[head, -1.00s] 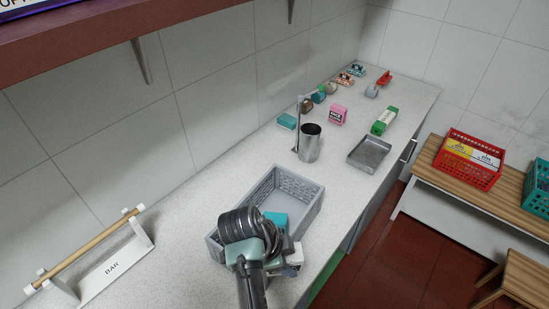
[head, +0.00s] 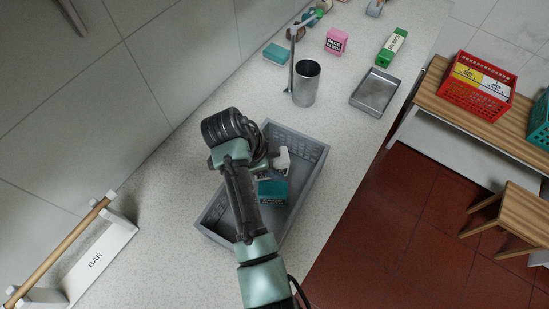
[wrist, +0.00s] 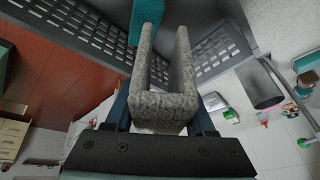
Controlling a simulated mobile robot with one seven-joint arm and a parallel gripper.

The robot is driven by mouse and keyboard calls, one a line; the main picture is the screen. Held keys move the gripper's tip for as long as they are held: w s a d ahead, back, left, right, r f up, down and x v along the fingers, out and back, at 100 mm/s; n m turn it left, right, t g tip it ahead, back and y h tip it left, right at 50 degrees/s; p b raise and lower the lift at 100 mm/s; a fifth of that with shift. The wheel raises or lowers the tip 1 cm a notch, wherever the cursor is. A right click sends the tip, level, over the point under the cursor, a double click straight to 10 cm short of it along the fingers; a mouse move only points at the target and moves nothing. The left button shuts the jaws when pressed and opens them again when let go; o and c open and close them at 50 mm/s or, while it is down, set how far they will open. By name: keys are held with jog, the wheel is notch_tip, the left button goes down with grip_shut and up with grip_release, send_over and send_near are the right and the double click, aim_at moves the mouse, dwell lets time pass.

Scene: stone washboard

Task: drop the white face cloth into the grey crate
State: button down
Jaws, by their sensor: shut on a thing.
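The grey crate (head: 313,172) stands on the counter, its mesh walls also at the top of the wrist view (wrist: 90,36). My gripper (head: 270,160) is over the inside of the crate, partly hidden behind my arm. A pale part of the cloth (head: 282,160) shows in the head view. I cannot tell its exact height above the crate floor. A teal box (head: 272,192) is inside the crate.
A steel cup (head: 305,84) and a shallow metal tray (head: 374,92) stand beyond the crate. Pink (head: 336,41), green (head: 391,47) and teal (head: 276,54) boxes lie farther back. A rail marked BAR (head: 95,262) is at left. Counter between crate and cup is clear.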

jog(key=shift+w+f+b, duration=0.15)
jog(key=shift+f+b, duration=0.8)
jog(key=shift+f, duration=0.6)
jog(key=shift+r, duration=0.1)
jog(key=shift+c, duration=0.8)
grip_release()
jog(key=p+v, duration=0.1)
jog(key=v, duration=1)
jog(key=shift+d+r, duration=0.1)
jog(key=shift+p+v, duration=0.9)
